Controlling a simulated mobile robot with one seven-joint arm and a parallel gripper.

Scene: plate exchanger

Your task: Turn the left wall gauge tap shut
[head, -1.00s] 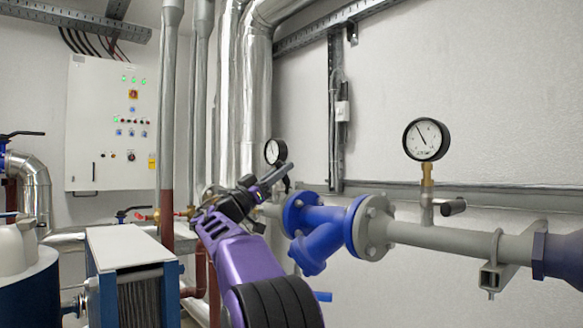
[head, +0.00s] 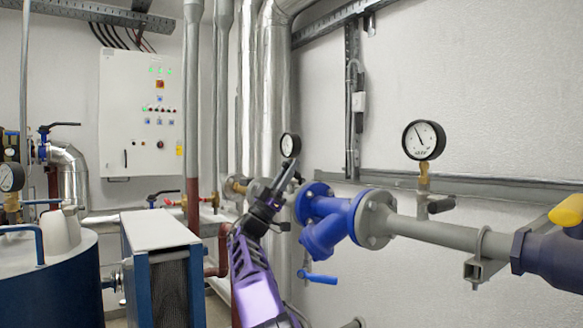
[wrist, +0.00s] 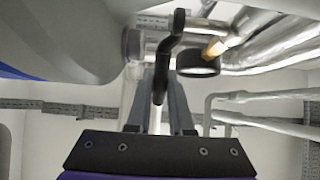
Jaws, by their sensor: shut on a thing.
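The left wall gauge (head: 290,145) is a small white dial with a black rim, above the pipe behind my gripper. My gripper (head: 289,178) is just below it, its fingers pointing up and to the right. In the wrist view the tap's black lever handle (wrist: 170,42) runs down between the two fingers. My gripper (wrist: 161,92) is shut on this handle. The gauge (wrist: 198,67) is right of the handle there, on a brass stem. The tap's body is mostly hidden in the head view.
A blue flanged strainer (head: 335,222) stands close right of my gripper. Further right are a larger gauge (head: 424,140) and its black-handled tap (head: 441,205). The plate exchanger (head: 160,229) and a blue tank (head: 50,285) stand at left. Vertical pipes rise behind.

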